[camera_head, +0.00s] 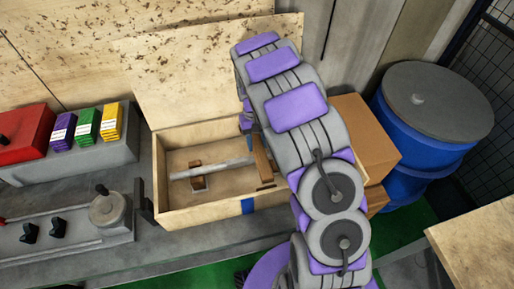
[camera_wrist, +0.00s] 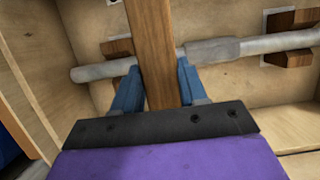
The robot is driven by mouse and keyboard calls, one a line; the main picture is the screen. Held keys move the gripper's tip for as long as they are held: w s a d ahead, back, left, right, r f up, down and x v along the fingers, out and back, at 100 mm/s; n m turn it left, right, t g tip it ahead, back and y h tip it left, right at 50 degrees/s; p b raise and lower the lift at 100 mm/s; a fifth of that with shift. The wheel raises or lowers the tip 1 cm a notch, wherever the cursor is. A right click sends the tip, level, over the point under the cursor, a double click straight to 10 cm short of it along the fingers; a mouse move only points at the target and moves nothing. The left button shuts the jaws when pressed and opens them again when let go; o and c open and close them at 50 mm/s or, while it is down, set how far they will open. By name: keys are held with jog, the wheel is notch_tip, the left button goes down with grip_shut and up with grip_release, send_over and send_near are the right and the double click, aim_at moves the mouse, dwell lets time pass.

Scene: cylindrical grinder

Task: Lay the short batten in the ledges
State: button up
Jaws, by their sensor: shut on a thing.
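The short batten is a brown wooden strip (camera_wrist: 151,38), held between the blue fingers of my gripper (camera_wrist: 156,75). In the wrist view it crosses in front of a grey stepped shaft (camera_wrist: 215,50). In the head view the batten (camera_head: 263,158) shows inside the open wooden box (camera_head: 180,216), near the shaft's right end. Whether it touches the shaft or box cannot be told. Brown wooden blocks (camera_wrist: 287,58) sit at the shaft; one also shows in the head view (camera_head: 198,184). I cannot tell which parts are the ledges. My arm hides the box's right part.
The box's raised lid (camera_head: 190,75) stands behind it. A cardboard box (camera_head: 365,135) and blue drums (camera_head: 425,135) are at the right. Purple, green and yellow boxes (camera_head: 87,127) and a grey control unit (camera_head: 75,225) are at the left.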

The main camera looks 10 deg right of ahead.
aim_at(256, 142)
jog(key=f, duration=0.3)
jog(key=shift+a+f, duration=0.2)
jog(key=shift+a, duration=0.05)
jog(key=shift+s+r, duration=0.1)
jog(key=o, duration=1.1)
jog(key=shift+d+f, duration=0.1)
jog(key=shift+f, duration=0.1)
jog(key=shift+o, duration=0.2)
